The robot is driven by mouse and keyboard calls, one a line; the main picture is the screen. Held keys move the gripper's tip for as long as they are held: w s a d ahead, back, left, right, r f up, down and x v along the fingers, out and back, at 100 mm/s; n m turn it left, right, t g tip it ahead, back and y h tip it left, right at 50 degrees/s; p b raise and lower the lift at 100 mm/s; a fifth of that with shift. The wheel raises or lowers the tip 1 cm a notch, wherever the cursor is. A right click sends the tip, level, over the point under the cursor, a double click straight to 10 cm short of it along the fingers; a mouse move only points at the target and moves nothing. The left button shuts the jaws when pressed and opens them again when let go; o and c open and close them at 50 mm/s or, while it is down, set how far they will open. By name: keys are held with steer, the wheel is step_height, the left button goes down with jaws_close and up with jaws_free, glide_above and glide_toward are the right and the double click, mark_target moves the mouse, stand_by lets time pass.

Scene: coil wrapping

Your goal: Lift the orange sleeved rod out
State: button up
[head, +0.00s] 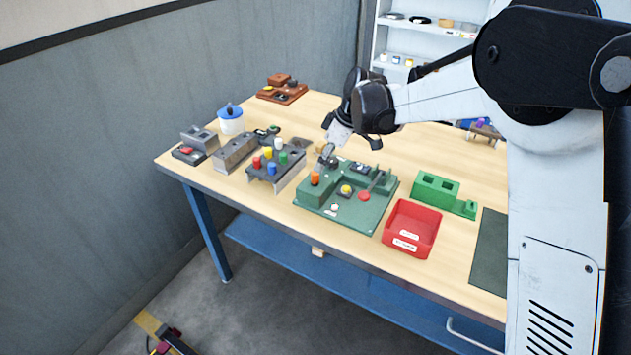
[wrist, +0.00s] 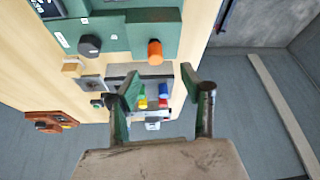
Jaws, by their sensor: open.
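The orange sleeved rod (head: 315,178) stands upright at the left back part of the green fixture (head: 347,214). In the wrist view its orange sleeve (wrist: 155,52) shows at the edge of the green block (wrist: 112,33), just beyond the fingertips. My gripper (head: 327,158) is above and slightly behind the rod, pointing down towards it. In the wrist view my gripper (wrist: 158,78) is open, its two fingers spread and nothing between them. The rod's lower part is hidden in the fixture.
The fixture also carries a yellow knob (head: 346,189) and a red button (head: 364,196). A grey block with coloured pegs (head: 275,170) stands to the left. A red tray (head: 411,229) and a green block (head: 436,188) stand to the right.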

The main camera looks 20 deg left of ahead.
mark_target(315, 173)
steer(key=shift+x, duration=1.1)
steer(key=shift+w+p+x, duration=0.2)
steer(key=shift+p+x, duration=0.1)
steer(key=shift+x, duration=0.95)
steer(key=shift+w+p+x, duration=0.25)
steer(key=shift+p+x, duration=0.05)
steer(key=shift+x, duration=1)
jaws_close()
